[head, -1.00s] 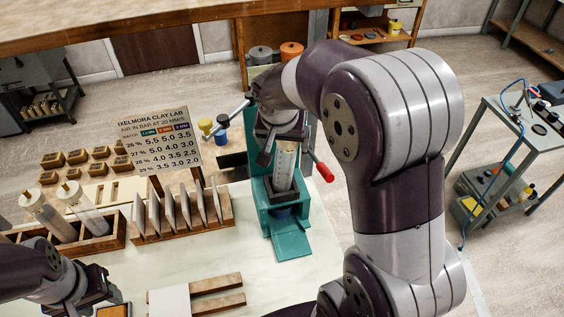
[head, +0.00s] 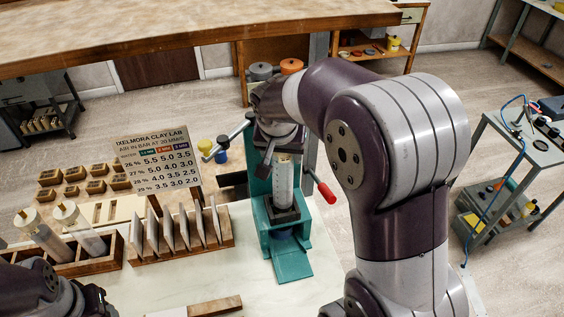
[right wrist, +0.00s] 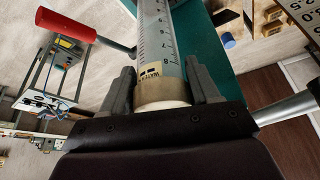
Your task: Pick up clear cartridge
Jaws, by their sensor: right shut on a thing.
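The clear cartridge (head: 283,182) stands upright in the teal press (head: 291,262), its lower end in the dark holder. Printed scale marks show on its wall. My right gripper (head: 281,151) is shut on its upper end. In the right wrist view the fingers (right wrist: 160,78) hold the cartridge (right wrist: 158,38) from both sides, near a tan band and pale cap. My left gripper (head: 92,301) is at the lower left, mostly cut off by the frame's bottom edge, so its jaws cannot be made out.
A red-handled lever (head: 326,192) juts from the press. A wooden rack (head: 95,265) holds two other cartridges at left. A slotted rack (head: 178,247) with upright plates stands left of the press, before a printed sign (head: 155,160). Pale bench surface lies clear between.

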